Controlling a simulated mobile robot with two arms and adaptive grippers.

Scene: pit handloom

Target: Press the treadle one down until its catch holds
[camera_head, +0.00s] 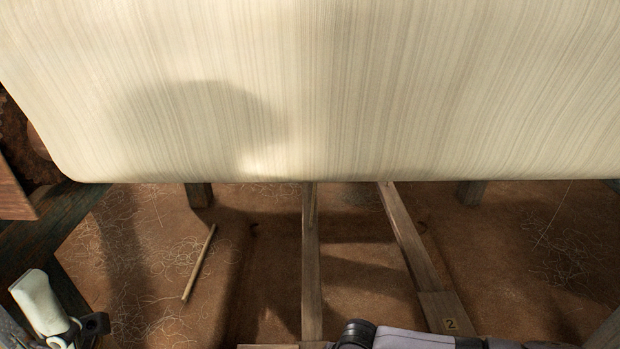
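Two wooden treadles run out from under the stretched cloth. The left bar (311,255) carries no number that I can see; it is likely treadle one. Its near end goes out at the bottom edge, where a strip of wood (268,347) shows, partly beside my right arm. The other treadle (408,238) slants to the right and ends in a plate marked 2 (450,322). No catch is visible. Part of my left arm is at the lower left and part of my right arm crosses the bottom edge. Neither gripper's fingers show.
The pale striped cloth (300,90) fills the upper half and hides the treadles' far ends. A thin stick (199,262) lies on the brown earth floor (150,290) among loose threads. Dark wooden frame beams (55,222) stand at the left.

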